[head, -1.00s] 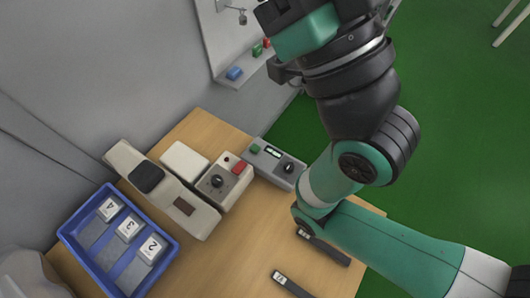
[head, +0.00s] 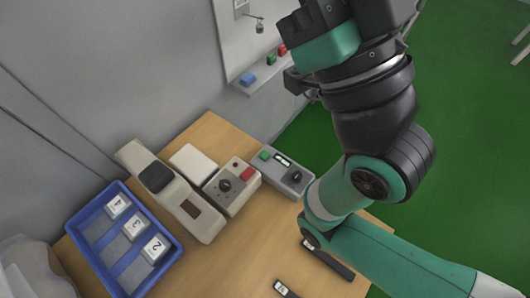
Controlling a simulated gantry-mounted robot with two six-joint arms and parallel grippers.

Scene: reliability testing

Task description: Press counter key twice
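A long beige device (head: 172,190) with a black square key (head: 156,177) and a dark brown window stands on the table at left. Beside it a beige box (head: 231,187) carries a black knob and a red button. Right of that a grey box (head: 287,172) has a green button (head: 265,155), a small display and a black knob. I cannot tell for sure which of these is the counter. My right arm comes in from the right. Its gripper (head: 300,80) is up near the wall shelf, apart from the devices; its fingers are not clear. My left gripper is not in view.
A blue tray (head: 172,262) holds blocks numbered 4, 3 and 2. A white block (head: 192,162) lies behind the devices. Dark bars (head: 328,260) lie on the wooden table (head: 235,265). A wall shelf (head: 262,88) holds small coloured blocks.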

